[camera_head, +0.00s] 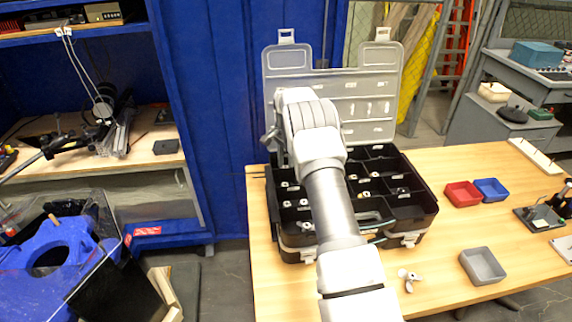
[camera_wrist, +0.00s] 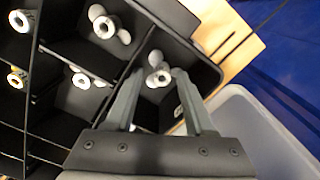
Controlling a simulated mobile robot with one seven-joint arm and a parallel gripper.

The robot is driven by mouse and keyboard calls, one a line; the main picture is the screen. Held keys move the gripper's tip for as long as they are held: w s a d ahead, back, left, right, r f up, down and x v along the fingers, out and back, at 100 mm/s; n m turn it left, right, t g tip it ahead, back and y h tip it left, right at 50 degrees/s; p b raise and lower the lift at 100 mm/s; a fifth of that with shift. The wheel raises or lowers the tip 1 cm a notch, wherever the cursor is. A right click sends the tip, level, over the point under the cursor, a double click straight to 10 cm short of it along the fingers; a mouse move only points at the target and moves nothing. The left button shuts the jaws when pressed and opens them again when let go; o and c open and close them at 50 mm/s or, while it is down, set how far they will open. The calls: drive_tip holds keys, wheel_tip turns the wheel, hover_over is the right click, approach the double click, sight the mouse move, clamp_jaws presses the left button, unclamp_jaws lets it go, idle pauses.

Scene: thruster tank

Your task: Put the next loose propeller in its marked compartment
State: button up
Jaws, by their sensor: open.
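The open black case (camera_head: 420,207) stands on the table with its inside split into compartments. Several small propellers lie in them. A loose white propeller (camera_head: 408,280) lies on the table to the right of my arm. In the wrist view my gripper (camera_wrist: 158,71) is open over a corner compartment of the case. A pale propeller (camera_wrist: 158,78) with a round hub sits between its fingertips, apparently in that compartment; contact is not clear. More propellers (camera_wrist: 103,25) lie in neighbouring compartments. In the head view my arm hides the gripper and part of the case. No compartment marks are readable.
The translucent lid (camera_head: 350,85) stands upright behind the case. A grey bin (camera_head: 482,266), a red bin (camera_head: 463,194) and a blue bin (camera_head: 491,189) stand on the wooden table (camera_head: 440,240) to the right. The table's front right has free room.

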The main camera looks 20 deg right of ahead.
drive_tip(key=s+a+r+n+t, duration=0.1)
drive_tip(key=s+a+r+n, duration=0.15)
drive_tip(key=r, duration=0.95)
drive_tip(key=s+a+r+n, duration=0.1)
drive_tip(key=s+r, duration=0.3)
drive_tip(key=r, duration=0.9)
drive_tip(key=s+a+r+n+t, duration=0.2)
drive_tip(key=s+a+r+n, duration=0.25)
drive_tip(key=s+r, duration=0.55)
drive_tip(key=s+a+f+n+t, duration=0.1)
drive_tip(key=s+a+f+n, duration=0.1)
drive_tip(key=s, duration=1.1)
drive_tip(key=s+a+f+n+t, duration=0.1)
drive_tip(key=s+a+f+n, duration=0.2)
drive_tip(key=s, duration=0.9)
drive_tip(key=shift+s+f+n+t+p, duration=0.35)
drive_tip(key=shift+f+n, duration=0.15)
drive_tip(key=shift+n, duration=0.2)
